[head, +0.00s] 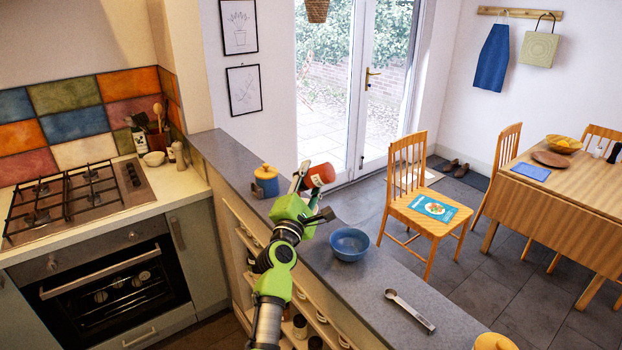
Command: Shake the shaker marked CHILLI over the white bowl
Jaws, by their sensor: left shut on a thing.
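My left gripper (312,192) is above the grey ledge and shut on a red shaker (321,175). The shaker is tilted well over to one side, and I cannot read any marking on it. A small white bowl (154,158) sits on the counter beside the hob, far to the left of the gripper. A blue bowl (350,245) stands on the ledge, just right of and nearer than the held shaker. My right gripper is not in view.
A blue canister with an orange lid (266,182) stands on the ledge, left of my gripper. A measuring spoon (409,311) lies nearer, and a yellow lid (494,342) shows at the bottom edge.

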